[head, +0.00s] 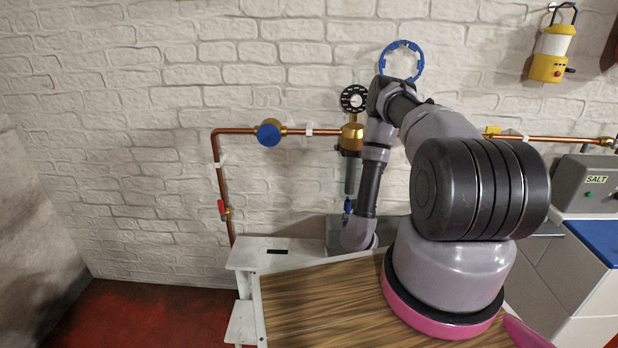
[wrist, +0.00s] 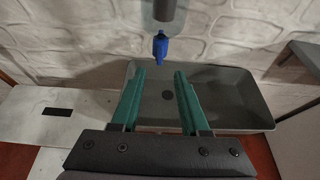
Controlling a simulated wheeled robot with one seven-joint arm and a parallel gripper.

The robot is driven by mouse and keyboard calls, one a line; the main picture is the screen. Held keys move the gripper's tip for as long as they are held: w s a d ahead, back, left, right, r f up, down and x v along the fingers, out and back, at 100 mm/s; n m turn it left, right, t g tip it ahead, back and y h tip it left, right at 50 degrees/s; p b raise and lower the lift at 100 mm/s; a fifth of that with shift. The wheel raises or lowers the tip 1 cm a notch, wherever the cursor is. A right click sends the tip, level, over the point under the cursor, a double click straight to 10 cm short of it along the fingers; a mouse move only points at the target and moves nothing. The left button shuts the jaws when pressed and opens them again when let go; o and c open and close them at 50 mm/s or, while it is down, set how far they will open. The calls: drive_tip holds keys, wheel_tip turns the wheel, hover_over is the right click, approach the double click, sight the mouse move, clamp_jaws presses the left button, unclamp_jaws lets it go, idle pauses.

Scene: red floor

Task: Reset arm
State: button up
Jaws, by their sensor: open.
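My gripper (wrist: 159,78) shows in the wrist view with its two green fingers apart and nothing between them. It hangs above a grey basin (wrist: 236,112).
A white stand (head: 258,252) holds the basin against the brick wall. Copper pipe (head: 217,165) with a blue valve (head: 269,133) runs along the wall. A grey box marked SALT (head: 588,183) is at the right. Red floor (head: 150,315) is open at the left.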

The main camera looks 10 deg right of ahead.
drive_tip(key=w+a+r+n+t+y, duration=0.2)
drive_tip(key=w+a+r+n+y, duration=0.3)
drive_tip(key=r, duration=0.7)
drive_tip(key=w+a+r+n+t+y, duration=0.1)
drive_tip(key=w+a+r+n+y, duration=0.1)
drive_tip(key=w+a+r+y, duration=0.65)
drive_tip(key=s+a+r+n+g+y, duration=0.2)
drive_tip(key=s+a+r+n, duration=0.15)
drive_tip(key=r, duration=0.35)
drive_tip(key=s+a+r+n+g+y, duration=0.2)
drive_tip(key=s+a+r+n, duration=0.15)
drive_tip(key=r, duration=0.35)
drive_tip(key=s+a+r+n+g+y, duration=0.1)
drive_tip(key=s+a+r+n+g, duration=0.2)
drive_tip(key=r, duration=0.4)
drive_tip(key=s+r+n+g+h, duration=0.2)
drive_tip(key=s+r+n+g, duration=0.3)
drive_tip(key=s, duration=0.4)
drive_tip(key=s+r+n+g+h, duration=0.2)
drive_tip(key=s+r+n, duration=0.4)
drive_tip(key=s, duration=0.4)
drive_tip(key=s+d+r+n+t+h, duration=0.2)
drive_tip(key=s+d+r+n+h, duration=0.1)
drive_tip(key=s+d+h, duration=0.1)
drive_tip(key=s+d+r+n+t+h, duration=0.2)
drive_tip(key=s+d, duration=0.4)
drive_tip(key=d, duration=0.3)
drive_tip(key=shift+r+n+t+h, duration=0.4)
drive_tip(key=shift+n+t+h, duration=0.3)
drive_tip(key=shift+n+h, duration=0.5)
